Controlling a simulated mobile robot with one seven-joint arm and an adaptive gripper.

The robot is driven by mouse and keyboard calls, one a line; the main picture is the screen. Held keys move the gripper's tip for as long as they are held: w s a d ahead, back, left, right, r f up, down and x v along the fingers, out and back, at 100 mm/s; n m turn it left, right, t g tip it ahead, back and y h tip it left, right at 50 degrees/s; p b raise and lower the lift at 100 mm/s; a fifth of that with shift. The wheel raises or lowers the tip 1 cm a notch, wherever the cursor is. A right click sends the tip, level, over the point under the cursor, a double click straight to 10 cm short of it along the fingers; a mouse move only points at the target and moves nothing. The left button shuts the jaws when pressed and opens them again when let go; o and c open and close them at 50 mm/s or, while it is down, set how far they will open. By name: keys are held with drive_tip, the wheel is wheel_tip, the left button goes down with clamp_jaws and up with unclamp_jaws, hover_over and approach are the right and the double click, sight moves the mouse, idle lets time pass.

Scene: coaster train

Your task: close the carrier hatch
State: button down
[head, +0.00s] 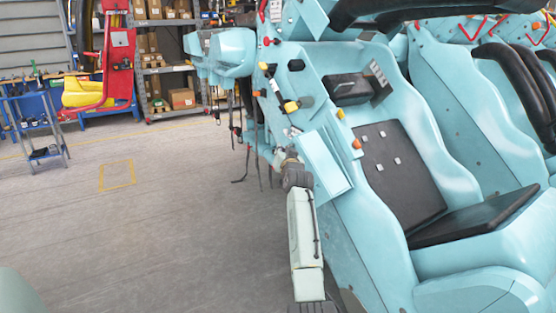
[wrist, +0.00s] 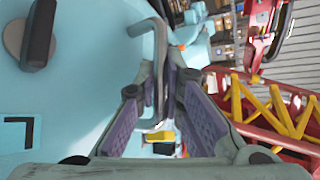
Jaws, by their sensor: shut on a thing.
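The carrier hatch (head: 326,160) is a light blue flat panel that stands out from the side of the light blue coaster car (head: 375,225) in the head view. In the wrist view a light blue surface (wrist: 85,85) fills the left side, with a grey bent bar handle (wrist: 160,45) in front of it. My gripper (wrist: 172,88) is shut on this handle, which runs between its purple-padded fingers. In the head view my gripper (head: 291,157) is at the hatch's left edge; its fingertips are small and partly hidden there.
A dark turn knob (wrist: 38,35) is on the blue surface. Straps hang left of the car. Red and yellow framework (wrist: 280,110) shows at right in the wrist view.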

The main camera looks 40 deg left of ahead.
drive_tip(key=shift+w+r+m+t+h+p, duration=0.2)
drive_tip(key=shift+w+m+h, duration=0.1)
drive_tip(key=shift+w, duration=0.2)
drive_tip(key=shift+w+r+m+t+h+p, duration=0.15)
drive_tip(key=shift+w+m+h+p, duration=0.15)
drive_tip(key=shift+w, duration=0.25)
drive_tip(key=shift+w+r+m+t+h+p, duration=0.1)
drive_tip(key=shift+w+m+t+h+p, duration=0.15)
drive_tip(key=shift+w, duration=0.25)
drive_tip(key=c, duration=1.7)
unclamp_jaws()
drive_tip(key=shift+s+d, duration=0.1)
drive_tip(key=v, duration=1.1)
drive_tip(key=shift+s+d, duration=0.15)
drive_tip(key=shift+d, duration=0.2)
drive_tip(key=shift+r, duration=0.1)
